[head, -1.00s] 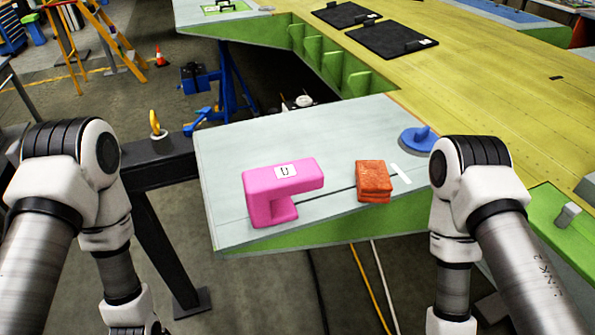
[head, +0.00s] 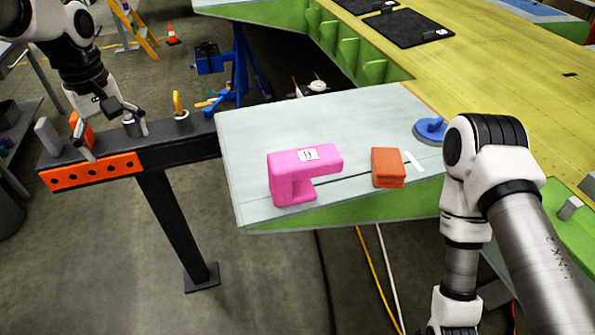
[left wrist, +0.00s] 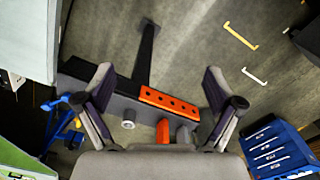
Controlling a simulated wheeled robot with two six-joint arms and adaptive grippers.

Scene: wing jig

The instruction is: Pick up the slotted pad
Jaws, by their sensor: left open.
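My left gripper (head: 117,142) hangs over the dark beam at the far left, open and empty, fingers pointing down. In the left wrist view its spread fingers (left wrist: 158,88) show above the beam. An orange block (head: 82,130) and a grey block (head: 47,136) stand on the beam by the gripper; the wrist view shows the orange block (left wrist: 163,131) too. An orange bar with several holes (head: 92,171) is on the beam's front side. A red-brown layered block (head: 388,167) lies on the pale wing panel. I cannot tell which is the slotted pad. My right gripper is out of view.
A small metal cylinder (head: 131,126) and a yellow ring-topped piece (head: 181,112) stand on the beam (head: 178,152). A pink C-shaped tool (head: 300,172) and a blue handled disc (head: 431,130) sit on the wing panel (head: 270,125). Blue drawers (left wrist: 274,150) show in the wrist view.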

